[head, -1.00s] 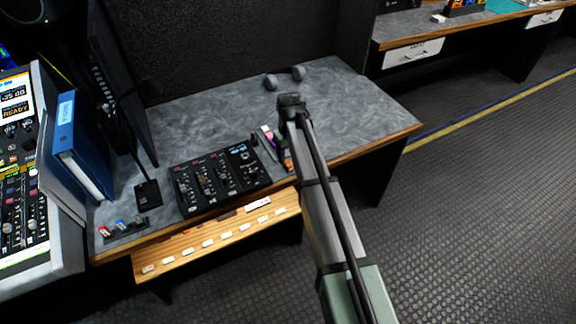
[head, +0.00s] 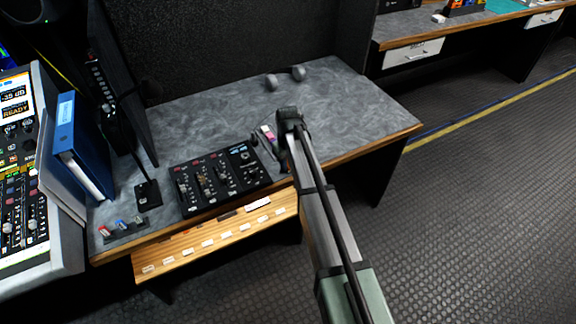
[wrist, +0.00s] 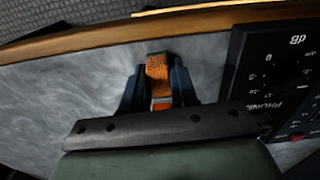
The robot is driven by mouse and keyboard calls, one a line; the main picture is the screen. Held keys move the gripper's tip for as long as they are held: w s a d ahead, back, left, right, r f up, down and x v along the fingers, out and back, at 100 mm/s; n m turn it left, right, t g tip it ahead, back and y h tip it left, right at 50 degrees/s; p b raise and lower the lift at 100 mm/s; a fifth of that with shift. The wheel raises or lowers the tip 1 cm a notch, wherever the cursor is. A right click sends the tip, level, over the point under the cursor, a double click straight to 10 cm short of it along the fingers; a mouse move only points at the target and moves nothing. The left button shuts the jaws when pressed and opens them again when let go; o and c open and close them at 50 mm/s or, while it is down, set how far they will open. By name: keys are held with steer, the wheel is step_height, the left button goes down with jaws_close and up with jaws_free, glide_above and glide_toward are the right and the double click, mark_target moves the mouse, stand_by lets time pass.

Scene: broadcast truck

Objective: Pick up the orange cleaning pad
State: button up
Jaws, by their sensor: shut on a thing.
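The orange cleaning pad (wrist: 158,72) shows in the wrist view between the two dark fingers of my gripper (wrist: 158,85). The fingers are shut on it from both sides. It is close to the wooden front edge of the grey desk (wrist: 70,82); I cannot tell whether it touches the desktop. In the head view my gripper (head: 286,162) is low over the desk, right of the black control panel (head: 217,180). The arm hides the pad there.
The black panel with knobs also stands close at the right in the wrist view (wrist: 275,75). A small pink and white item (head: 267,132) lies beside my gripper. Two grey round objects (head: 285,78) stand at the back. The desk's right part is clear.

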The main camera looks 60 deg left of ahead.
jaws_close()
steer(key=shift+r, duration=0.1)
step_height(320, 180, up, 10)
steer(key=shift+f, duration=0.1)
stand_by(0.4)
